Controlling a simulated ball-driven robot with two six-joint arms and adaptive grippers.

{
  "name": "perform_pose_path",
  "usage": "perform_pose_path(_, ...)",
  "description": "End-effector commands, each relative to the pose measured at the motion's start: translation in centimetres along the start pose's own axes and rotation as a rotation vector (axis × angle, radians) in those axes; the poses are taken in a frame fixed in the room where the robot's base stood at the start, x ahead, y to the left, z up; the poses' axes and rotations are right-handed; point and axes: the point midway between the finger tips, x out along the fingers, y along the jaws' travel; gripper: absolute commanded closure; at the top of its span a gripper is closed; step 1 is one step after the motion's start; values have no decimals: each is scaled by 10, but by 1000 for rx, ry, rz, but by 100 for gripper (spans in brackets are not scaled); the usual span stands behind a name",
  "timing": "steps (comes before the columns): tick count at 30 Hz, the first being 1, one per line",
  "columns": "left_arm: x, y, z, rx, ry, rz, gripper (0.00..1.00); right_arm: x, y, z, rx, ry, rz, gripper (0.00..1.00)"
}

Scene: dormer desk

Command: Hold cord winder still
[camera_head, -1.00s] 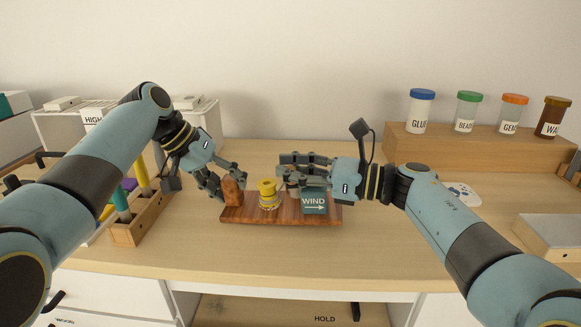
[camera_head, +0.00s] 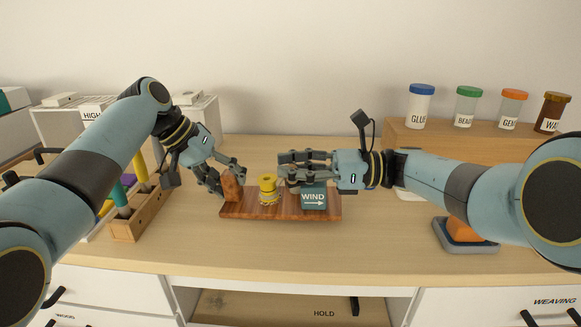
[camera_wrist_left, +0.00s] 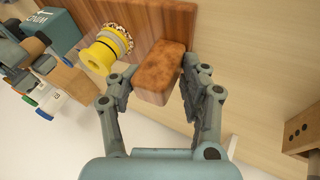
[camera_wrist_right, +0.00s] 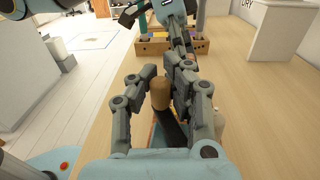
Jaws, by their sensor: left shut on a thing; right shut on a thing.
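The cord winder has a dark wooden base (camera_head: 265,213) lying flat on the desk. It carries a brown block (camera_head: 229,190) at its left end, a yellow spool (camera_head: 267,187) with cord around its lower part, and a teal WIND sign (camera_head: 314,197) with an arrow pointing right. My left gripper (camera_head: 228,180) is shut on the brown block; in the left wrist view the block (camera_wrist_left: 160,70) sits between its fingers. My right gripper (camera_head: 285,168) is shut on a tan crank knob (camera_wrist_right: 160,92), above a dark crank arm (camera_wrist_right: 172,128). The head view hides the knob behind the fingers.
A wooden tool rack (camera_head: 140,215) stands left of the winder. A grey tray (camera_head: 465,246) with an orange block lies right, below my right arm. Lidded jars (camera_head: 421,107) stand on a wooden riser at the back right. The desk in front of the winder is clear.

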Motion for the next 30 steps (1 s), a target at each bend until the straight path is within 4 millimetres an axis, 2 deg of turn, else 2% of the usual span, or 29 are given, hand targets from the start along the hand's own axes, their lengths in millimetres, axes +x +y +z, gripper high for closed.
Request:
perform_pose_path(3,3,-4,5,-5,-11,-3,100,-3,-1,-2,1,5,-6,100)
perform_pose_path(4,3,-4,5,-5,-11,-3,100,-3,-1,-2,1,5,-6,88)
perform_pose_path(11,3,-4,5,-5,-11,-4,100,-1,-1,-1,0,2,-4,58)
perform_pose_path(19,3,-4,5,-5,-10,-4,100,-1,-1,0,-1,1,-3,57)
perform_pose_path(22,3,-4,5,-5,-10,-4,100,-8,-1,-1,-1,1,-4,57)
perform_pose_path(26,3,-4,5,-5,-10,-4,100,-31,-1,-1,-2,3,-5,57)
perform_pose_path(30,3,-4,5,-5,-10,-4,100,-64,-1,-1,-1,3,-7,57)
